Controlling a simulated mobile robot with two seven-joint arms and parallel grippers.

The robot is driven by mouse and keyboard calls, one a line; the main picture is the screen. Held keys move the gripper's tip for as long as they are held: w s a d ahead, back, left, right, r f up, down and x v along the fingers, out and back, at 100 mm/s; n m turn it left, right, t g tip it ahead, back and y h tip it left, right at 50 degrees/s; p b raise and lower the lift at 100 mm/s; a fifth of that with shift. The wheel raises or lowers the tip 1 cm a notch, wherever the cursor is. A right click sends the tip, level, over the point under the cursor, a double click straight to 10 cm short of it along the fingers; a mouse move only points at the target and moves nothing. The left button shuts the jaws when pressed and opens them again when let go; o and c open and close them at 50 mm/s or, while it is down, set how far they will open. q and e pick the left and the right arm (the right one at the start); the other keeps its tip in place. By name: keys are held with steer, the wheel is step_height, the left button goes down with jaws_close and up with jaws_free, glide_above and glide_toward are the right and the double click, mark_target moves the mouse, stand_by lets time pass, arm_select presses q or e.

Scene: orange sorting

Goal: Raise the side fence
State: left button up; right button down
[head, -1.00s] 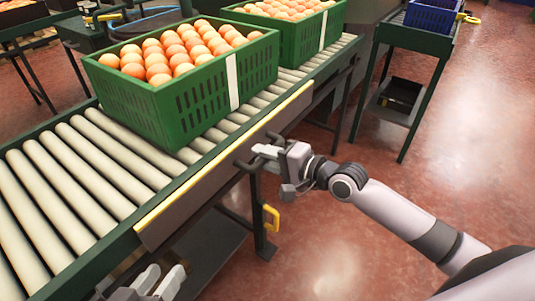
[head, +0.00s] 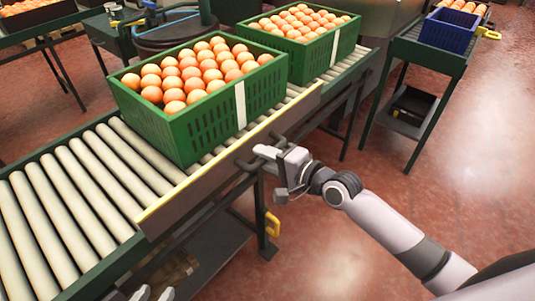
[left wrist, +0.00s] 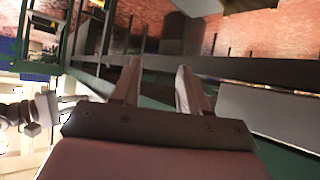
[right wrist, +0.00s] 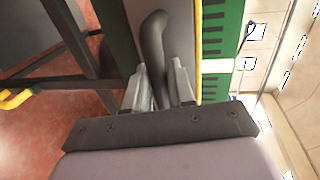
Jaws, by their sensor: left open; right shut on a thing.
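The side fence (head: 205,188) is a long dark panel with a yellow top edge along the near side of the roller conveyor. A dark handle (head: 243,163) stands out from its outer face. My right gripper (head: 265,151) is shut on a dark bar of this handle; the right wrist view shows the handle (right wrist: 153,35) running between the fingers (right wrist: 160,80). My left gripper (head: 153,293) is at the bottom edge of the head view, mostly cut off, below the fence's near end. In the left wrist view its fingers (left wrist: 160,78) are apart with nothing between them.
Two green crates of oranges, a nearer one (head: 203,128) and a farther one (head: 315,57), stand on the rollers (head: 75,205). A yellow latch-like handle (head: 272,223) is on the conveyor leg. A blue crate (head: 448,32) stands on a side table. Red floor at right is open.

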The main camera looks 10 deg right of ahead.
steer(key=shift+w+r, duration=0.15)
steer(key=shift+r, duration=0.25)
steer(key=c, duration=1.1)
jaws_free()
steer(key=shift+f, duration=0.1)
steer(key=shift+s, duration=0.2)
arm_select(q)
steer(key=shift+s+a+f+g+p, duration=0.3)
steer(key=shift+s+a+f+p, duration=0.25)
steer(key=shift+a+p, duration=0.25)
arm_select(e)
steer(key=v, duration=0.7)
arm_select(q)
steer(key=shift+w+d+r, duration=0.1)
steer(key=shift+d+r, duration=0.05)
steer(key=shift+r, duration=0.15)
